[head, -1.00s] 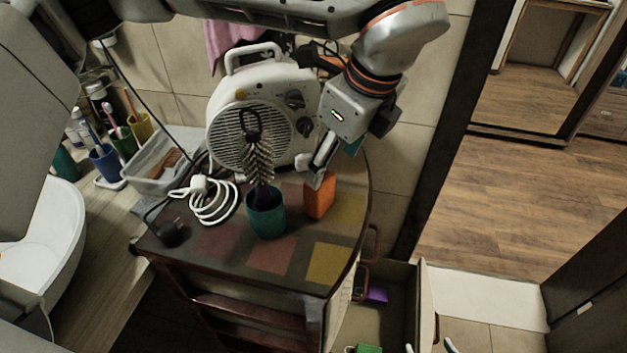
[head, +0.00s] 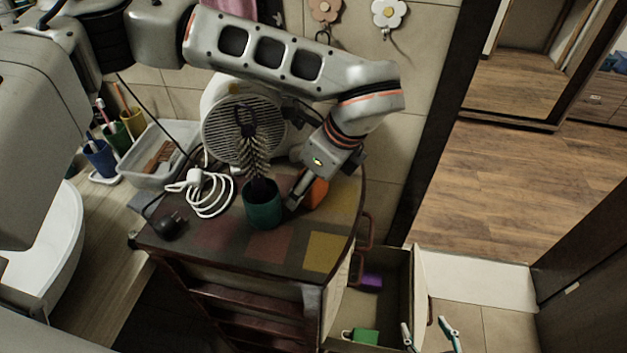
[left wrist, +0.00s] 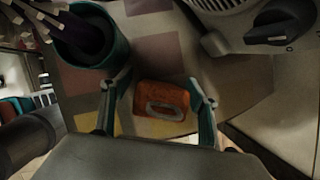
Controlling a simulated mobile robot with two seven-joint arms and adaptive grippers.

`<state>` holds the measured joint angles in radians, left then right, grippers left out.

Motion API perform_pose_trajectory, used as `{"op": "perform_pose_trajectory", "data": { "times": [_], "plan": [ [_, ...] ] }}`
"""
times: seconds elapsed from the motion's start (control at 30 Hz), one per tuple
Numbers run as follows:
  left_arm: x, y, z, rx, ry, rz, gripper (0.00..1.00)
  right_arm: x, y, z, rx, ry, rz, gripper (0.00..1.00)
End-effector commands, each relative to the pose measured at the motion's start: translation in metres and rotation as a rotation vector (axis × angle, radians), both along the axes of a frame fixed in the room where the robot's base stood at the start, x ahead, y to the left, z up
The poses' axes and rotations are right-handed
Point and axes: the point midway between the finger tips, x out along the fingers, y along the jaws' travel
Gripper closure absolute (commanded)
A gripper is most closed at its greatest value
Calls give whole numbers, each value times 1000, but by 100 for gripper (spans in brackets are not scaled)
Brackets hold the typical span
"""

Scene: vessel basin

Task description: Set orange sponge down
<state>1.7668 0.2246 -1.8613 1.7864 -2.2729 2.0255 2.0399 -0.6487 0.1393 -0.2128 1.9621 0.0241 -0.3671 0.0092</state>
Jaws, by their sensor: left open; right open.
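The orange sponge (head: 318,192) is at the right side of the cabinet top (head: 225,262), partly covered by my left gripper (head: 297,197) in the head view. In the left wrist view, the sponge (left wrist: 160,108) has a grey oval loop on its face and lies between the spread fingers of my left gripper (left wrist: 160,80). Gaps show on both sides of it. My right gripper (head: 428,334) is open at the bottom right, by the open drawer. Only its teal fingertips show, with nothing seen between them.
A teal cup (head: 263,207) with a brush stands just left of the sponge. A white fan heater (head: 243,122) is behind it, and a coiled white cable (head: 207,192) lies left. The open drawer (head: 392,290) holds a purple item (head: 370,283) and a green item (head: 362,335).

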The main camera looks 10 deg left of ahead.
Motion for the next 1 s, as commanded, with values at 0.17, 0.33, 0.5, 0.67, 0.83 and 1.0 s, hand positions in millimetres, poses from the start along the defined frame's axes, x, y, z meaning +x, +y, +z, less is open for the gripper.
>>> {"op": "perform_pose_trajectory", "data": {
  "times": [0.17, 0.33, 0.5, 0.67, 0.83, 1.0],
  "plan": [
    [0, 0, 0, 0, 0, 0, 48, 0, 0, 0, 1, -1, 0, 44],
    [0, 0, 0, 0, 0, -1, 75, 0, 0, 0, 1, 0, -1, 44],
    [0, 0, 0, 0, -1, -1, 75, 0, 0, 0, 0, 0, 0, 44],
    [0, 0, 2, 0, -1, -1, 75, 0, 0, 0, 0, 0, 0, 44],
    [1, -1, 12, -2, -4, -1, 75, 0, 0, -2, 0, 1, 0, 44],
    [2, 0, 39, -1, -6, 0, 75, -1, 0, -6, -1, 2, 0, 44]
  ]
}}
